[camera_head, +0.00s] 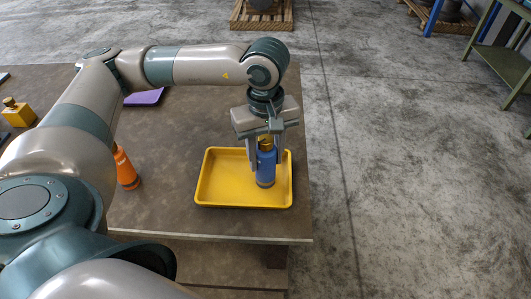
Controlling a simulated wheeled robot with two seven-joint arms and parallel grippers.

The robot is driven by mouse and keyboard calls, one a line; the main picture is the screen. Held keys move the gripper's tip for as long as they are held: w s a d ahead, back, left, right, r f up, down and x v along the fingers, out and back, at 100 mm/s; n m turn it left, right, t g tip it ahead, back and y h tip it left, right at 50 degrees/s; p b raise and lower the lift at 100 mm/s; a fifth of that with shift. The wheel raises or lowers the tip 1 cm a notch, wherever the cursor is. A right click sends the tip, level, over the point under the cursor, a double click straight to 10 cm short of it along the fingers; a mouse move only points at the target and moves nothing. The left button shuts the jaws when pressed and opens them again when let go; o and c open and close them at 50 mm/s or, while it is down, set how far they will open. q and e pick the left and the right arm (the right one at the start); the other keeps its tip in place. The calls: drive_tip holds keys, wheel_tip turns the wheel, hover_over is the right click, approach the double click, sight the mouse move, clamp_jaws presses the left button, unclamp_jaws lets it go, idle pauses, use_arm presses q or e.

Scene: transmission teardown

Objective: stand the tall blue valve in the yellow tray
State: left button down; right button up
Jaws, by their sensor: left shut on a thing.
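The tall blue valve (265,172) with a gold-coloured top is upright at the right part of the yellow tray (222,190). My left gripper (265,155) reaches down from above and is shut on the blue valve, with a finger on either side of its upper part. The valve's base appears inside the tray; I cannot tell whether it touches the tray floor. The tray lies near the table's front right corner. My right gripper is not in view.
An orange bottle-shaped part (125,168) stands left of the tray, partly behind my arm. A yellow part (18,113) and a purple tray (145,97) are farther left on the brown table (180,125). The table's right edge is close to the tray.

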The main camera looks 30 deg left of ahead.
sight(266, 139)
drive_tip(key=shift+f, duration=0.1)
use_arm(q)
drive_tip(key=shift+f, duration=0.1)
drive_tip(key=c, duration=1.1)
unclamp_jaws()
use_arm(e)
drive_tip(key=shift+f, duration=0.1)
use_arm(q)
drive_tip(key=shift+r, duration=0.2)
wheel_tip(266, 139, up, 9)
drive_tip(key=b, duration=0.3)
drive_tip(key=shift+r+b, duration=0.2)
drive_tip(key=shift+b, duration=0.1)
wheel_tip(266, 139, up, 2)
drive_tip(key=shift+r, duration=0.2)
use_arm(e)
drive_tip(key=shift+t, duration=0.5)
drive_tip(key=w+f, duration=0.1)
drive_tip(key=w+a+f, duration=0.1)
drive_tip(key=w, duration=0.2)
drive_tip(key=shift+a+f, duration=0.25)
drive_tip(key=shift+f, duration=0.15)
